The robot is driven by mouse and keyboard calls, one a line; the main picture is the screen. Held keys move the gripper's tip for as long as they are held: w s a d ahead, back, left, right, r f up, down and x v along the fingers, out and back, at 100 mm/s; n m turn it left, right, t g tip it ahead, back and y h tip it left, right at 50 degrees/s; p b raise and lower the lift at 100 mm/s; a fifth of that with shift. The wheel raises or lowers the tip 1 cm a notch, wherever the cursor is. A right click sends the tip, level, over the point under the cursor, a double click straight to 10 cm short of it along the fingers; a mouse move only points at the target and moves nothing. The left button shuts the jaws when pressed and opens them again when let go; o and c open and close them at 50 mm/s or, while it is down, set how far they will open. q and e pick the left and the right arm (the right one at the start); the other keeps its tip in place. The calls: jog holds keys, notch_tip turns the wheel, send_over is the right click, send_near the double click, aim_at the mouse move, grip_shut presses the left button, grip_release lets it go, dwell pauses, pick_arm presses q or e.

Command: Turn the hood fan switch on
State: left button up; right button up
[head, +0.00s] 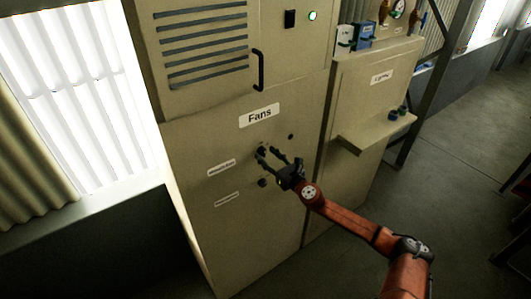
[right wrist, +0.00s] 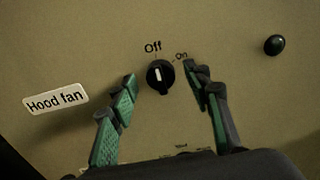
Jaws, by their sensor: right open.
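The hood fan switch is a black round knob (right wrist: 160,77) on the beige panel, with a white mark pointing up toward the word Off. The word On is printed to its upper right. A white Hood fan label (right wrist: 55,99) is left of it. In the head view the knob (head: 262,151) shows at the fingertips, below the Fans sign (head: 259,115). My right gripper (head: 268,156) is open, with one finger on each side of the knob; in the right wrist view (right wrist: 160,78) neither finger visibly touches it. My left gripper is not in view.
A dark green round lamp (right wrist: 275,45) is upper right of the knob. A second knob (head: 263,182) sits lower on the Fans cabinet (head: 290,215). A black handle (head: 259,70) is above. The Lights cabinet (head: 350,105) with a protruding ledge (head: 372,137) stands to the right.

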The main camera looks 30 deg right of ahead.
jog(key=shift+w, duration=0.65)
jog(key=shift+c, duration=0.7)
jog(key=c, duration=1)
